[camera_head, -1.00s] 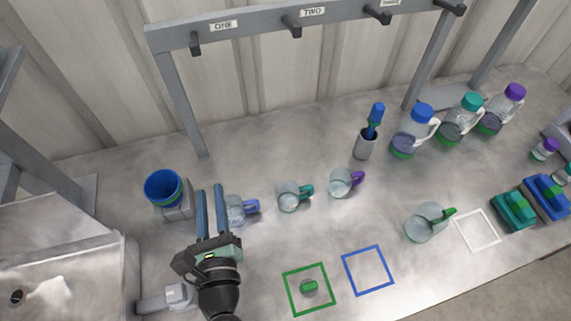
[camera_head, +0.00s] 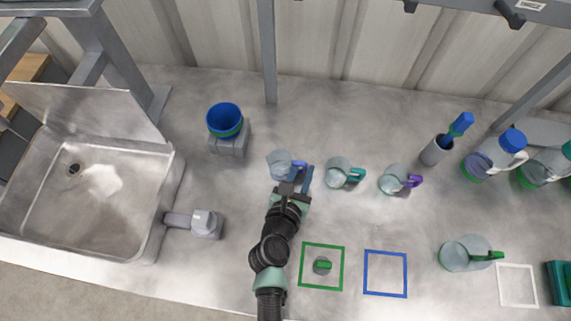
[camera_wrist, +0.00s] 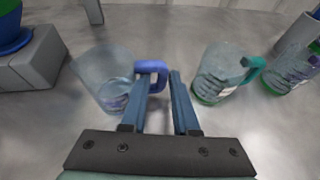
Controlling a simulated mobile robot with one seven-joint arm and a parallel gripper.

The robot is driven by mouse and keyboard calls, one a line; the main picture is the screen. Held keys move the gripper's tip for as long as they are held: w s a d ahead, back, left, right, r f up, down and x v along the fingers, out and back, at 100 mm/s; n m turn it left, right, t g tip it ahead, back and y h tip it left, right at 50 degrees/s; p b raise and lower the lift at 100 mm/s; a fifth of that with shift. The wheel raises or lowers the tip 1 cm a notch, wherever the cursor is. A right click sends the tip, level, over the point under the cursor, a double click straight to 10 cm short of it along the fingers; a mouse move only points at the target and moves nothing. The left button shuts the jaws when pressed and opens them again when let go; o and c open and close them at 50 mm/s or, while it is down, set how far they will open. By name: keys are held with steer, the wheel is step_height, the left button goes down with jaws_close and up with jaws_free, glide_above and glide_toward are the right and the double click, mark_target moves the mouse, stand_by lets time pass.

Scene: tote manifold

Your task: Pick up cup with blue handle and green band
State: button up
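A clear cup with a blue handle (camera_head: 279,163) stands upright on the metal counter; in the wrist view it shows at left (camera_wrist: 101,79), with its handle toward my fingers. A bluish tint shows near its base; I cannot make out a green band. My gripper (camera_head: 298,172) is at the handle side of this cup. In the wrist view my gripper (camera_wrist: 160,76) is open, its two fingers apart. The handle's outer part shows between the fingertips, and the left finger overlaps the handle. I cannot tell whether they touch.
A clear cup with a teal handle (camera_head: 338,173) stands close at right, then one with a purple handle (camera_head: 396,180). A blue bowl with a green band (camera_head: 225,118) sits on a grey block at left. A sink (camera_head: 130,175) lies farther left.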

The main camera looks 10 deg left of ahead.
mark_target(308, 160)
steer(key=x, duration=0.4)
steer(key=shift+w+d+f, duration=0.1)
steer(key=shift+w+d, duration=0.1)
steer(key=shift+w, duration=0.15)
jaws_close()
stand_by(1.1)
